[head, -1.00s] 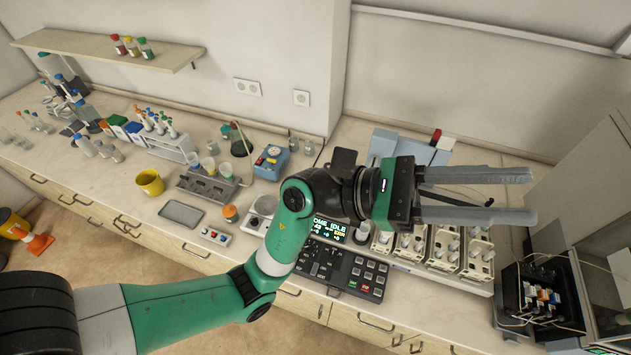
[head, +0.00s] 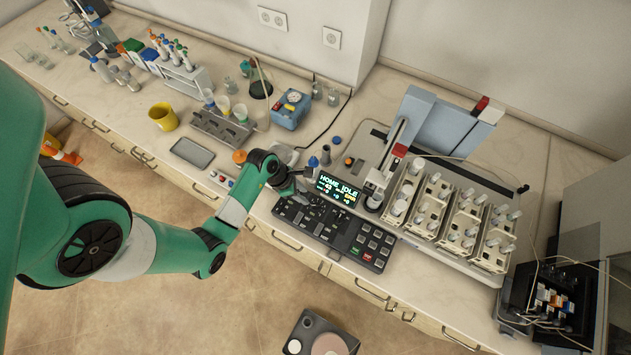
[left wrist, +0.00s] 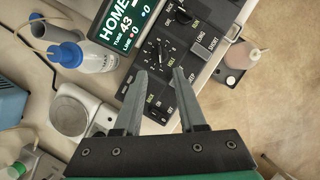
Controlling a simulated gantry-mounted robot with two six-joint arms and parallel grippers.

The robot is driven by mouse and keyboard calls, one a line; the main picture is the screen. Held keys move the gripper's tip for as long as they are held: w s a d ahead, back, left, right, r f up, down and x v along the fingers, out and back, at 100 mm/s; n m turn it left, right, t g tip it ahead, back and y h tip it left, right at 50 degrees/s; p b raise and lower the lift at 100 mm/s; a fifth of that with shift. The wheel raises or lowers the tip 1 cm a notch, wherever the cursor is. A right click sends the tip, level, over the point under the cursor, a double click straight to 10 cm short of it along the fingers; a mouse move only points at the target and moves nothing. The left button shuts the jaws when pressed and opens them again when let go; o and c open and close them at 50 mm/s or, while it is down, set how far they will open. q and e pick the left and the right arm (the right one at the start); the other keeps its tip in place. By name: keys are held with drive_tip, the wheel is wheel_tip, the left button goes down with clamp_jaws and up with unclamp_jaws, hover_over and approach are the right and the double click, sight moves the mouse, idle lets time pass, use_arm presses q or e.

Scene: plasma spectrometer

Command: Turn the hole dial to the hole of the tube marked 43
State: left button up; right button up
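The black control panel (head: 335,232) lies in front of the sample racks, with a lit display (head: 338,190). In the left wrist view the display (left wrist: 124,28) reads HOME, with TUBE 43 below. A black round dial (left wrist: 156,52) with white ticks around it has a HOLE label close by; its exact setting is too small to read. My left gripper (left wrist: 160,78) is open and empty above the panel, its fingertips just short of this dial in the picture. In the head view the left gripper (head: 298,188) is over the panel's left end. My right gripper is not in view.
Tube racks (head: 432,215) stand right of the display. A blue-capped bottle (left wrist: 97,56) and a small round-plate device (left wrist: 70,115) are near the gripper. Other panel knobs (left wrist: 184,15) lie close to the dial.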

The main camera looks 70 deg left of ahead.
sight(317, 205)
use_arm(q)
drive_tip(key=b+x, duration=0.3)
drive_tip(key=x, duration=0.7)
drive_tip(key=shift+w+f, duration=0.1)
drive_tip(key=shift+w, duration=0.05)
drive_tip(key=shift+c, duration=0.2)
clamp_jaws()
